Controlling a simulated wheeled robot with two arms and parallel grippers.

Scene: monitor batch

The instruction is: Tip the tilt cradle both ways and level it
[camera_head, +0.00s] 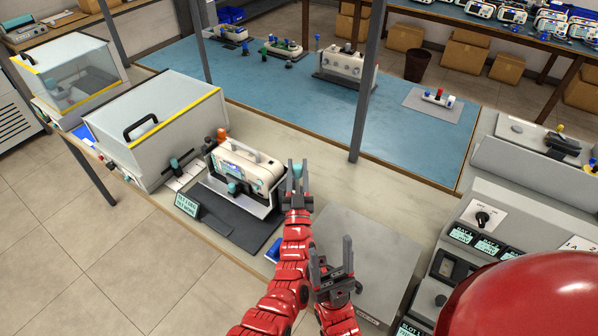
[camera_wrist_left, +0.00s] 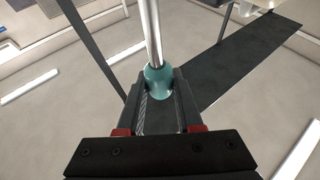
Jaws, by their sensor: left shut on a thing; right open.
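The tilt cradle (camera_head: 222,190) stands on the bench with a white monitor (camera_head: 245,166) seated in it; I cannot tell its exact tilt. My left gripper (camera_head: 297,172) is at the cradle's right side, shut on a teal knob. The left wrist view shows this teal knob (camera_wrist_left: 158,78) on a metal rod (camera_wrist_left: 150,30), between the fingers. My right gripper (camera_head: 333,262) is open and empty, lower in the head view, above the bench near a grey plate.
A small display sign (camera_head: 187,205) stands at the cradle's front left; its text is hard to read. The grey plate (camera_head: 375,250) lies to the right, before a control panel (camera_head: 480,235). A post (camera_head: 368,85) rises behind.

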